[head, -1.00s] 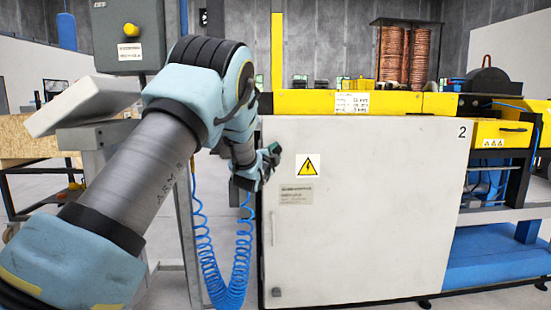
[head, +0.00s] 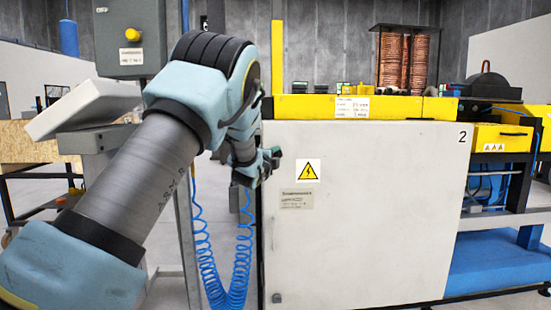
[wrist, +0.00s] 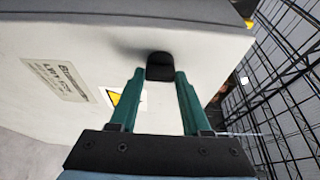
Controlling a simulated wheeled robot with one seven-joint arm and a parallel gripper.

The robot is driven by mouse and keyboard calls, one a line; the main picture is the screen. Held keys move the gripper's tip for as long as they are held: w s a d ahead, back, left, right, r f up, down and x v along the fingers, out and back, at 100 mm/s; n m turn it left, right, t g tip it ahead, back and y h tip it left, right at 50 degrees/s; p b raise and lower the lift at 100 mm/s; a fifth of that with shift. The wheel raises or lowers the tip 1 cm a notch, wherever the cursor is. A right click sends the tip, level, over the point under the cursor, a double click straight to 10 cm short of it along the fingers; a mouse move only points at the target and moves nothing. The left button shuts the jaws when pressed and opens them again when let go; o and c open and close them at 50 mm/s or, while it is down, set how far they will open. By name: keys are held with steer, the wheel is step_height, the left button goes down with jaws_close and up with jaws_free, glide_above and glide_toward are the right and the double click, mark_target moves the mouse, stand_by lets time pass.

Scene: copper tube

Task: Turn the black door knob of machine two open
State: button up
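The white door (head: 370,225) of machine two, marked "2", fills the middle and right of the head view. The black door knob (wrist: 160,66) sticks out from the white door face in the wrist view. My gripper (wrist: 158,76) has its two green fingers apart, with the knob at the gap between the fingertips. I cannot tell whether either finger touches it. In the head view my gripper (head: 271,163) is at the upper left of the door and hides the knob.
A yellow warning sign (head: 308,172) and a grey label (head: 297,199) are on the door. A small latch (head: 277,298) sits at its lower left. A blue coiled hose (head: 225,290) hangs left of the door. Black wire mesh (wrist: 275,95) stands at right in the wrist view.

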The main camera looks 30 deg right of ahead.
steer(key=o, duration=0.5)
steer(key=shift+c, duration=0.2)
steer(key=b+v, duration=0.1)
steer(key=v, duration=0.9)
steer(key=shift+s+a+b, duration=0.3)
steer(key=shift+a, duration=0.1)
